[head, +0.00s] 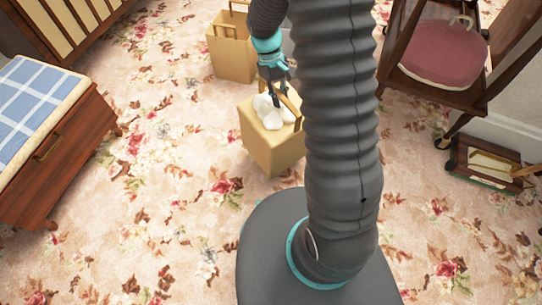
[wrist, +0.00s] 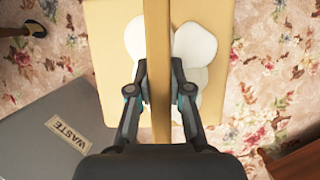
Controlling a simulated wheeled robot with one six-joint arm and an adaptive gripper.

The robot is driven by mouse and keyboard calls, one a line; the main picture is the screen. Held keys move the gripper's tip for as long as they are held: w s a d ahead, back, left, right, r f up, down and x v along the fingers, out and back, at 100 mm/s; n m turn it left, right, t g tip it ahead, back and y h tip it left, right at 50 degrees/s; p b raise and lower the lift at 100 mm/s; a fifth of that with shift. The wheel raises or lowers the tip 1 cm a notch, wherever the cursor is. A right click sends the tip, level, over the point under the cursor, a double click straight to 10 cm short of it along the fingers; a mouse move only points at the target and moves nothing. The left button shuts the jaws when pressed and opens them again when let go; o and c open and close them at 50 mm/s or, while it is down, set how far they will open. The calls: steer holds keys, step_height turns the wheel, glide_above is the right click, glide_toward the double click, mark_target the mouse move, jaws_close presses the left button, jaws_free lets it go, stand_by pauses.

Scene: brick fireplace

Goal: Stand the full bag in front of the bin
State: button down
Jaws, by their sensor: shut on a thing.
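The full bag (head: 272,150) is a tan paper bag with white lumps (head: 272,112) showing in its open top. It looks upright; I cannot tell whether its base touches the floor. My gripper (head: 277,84) is above it, shut on its handle. In the wrist view, the bag (wrist: 105,70) lies below the fingers, and its handle strip (wrist: 160,40) runs between my gripper's fingertips (wrist: 161,88). The grey bin (wrist: 38,125), labelled WASTE, shows at the lower left of the wrist view, beside the bag. In the head view my arm hides most or all of the bin.
Another tan bag with handles (head: 230,55) stands farther back. A wooden bench with a blue checked cushion (head: 35,110) is at the left. A wooden frame with a red cushion (head: 445,52) and a small wooden box (head: 483,165) are at the right. Flowered carpet (head: 165,175) at left is clear.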

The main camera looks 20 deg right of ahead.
mark_target(268, 98)
steer(key=s+d+r+n+b, duration=0.1)
steer(key=s+n, duration=0.1)
steer(key=s+r+n+t+h+b, duration=0.1)
steer(key=s+n, duration=0.1)
steer(key=s, duration=0.1)
steer(key=s+d+r+n+h+b, duration=0.1)
steer(key=s+r+n, duration=0.1)
steer(key=shift+s+d+r, duration=0.1)
steer(key=shift+s+d, duration=0.1)
steer(key=shift+d, duration=0.1)
steer(key=w+a+f, duration=0.1)
steer(key=w+f, duration=0.1)
steer(key=w, duration=0.1)
steer(key=w+a+f+b, duration=0.1)
steer(key=w+a+f, duration=0.1)
steer(key=w, duration=0.2)
steer(key=w+a+f, duration=0.1)
steer(key=w+f, duration=0.2)
steer(key=shift+w+a+b, duration=0.15)
steer(key=shift+w+b, duration=0.15)
steer(key=shift+b, duration=0.1)
steer(key=shift+f+b, duration=0.4)
steer(key=shift+f, duration=1.5)
steer(key=shift+f, duration=0.15)
steer(key=c, duration=1.1)
jaws_free()
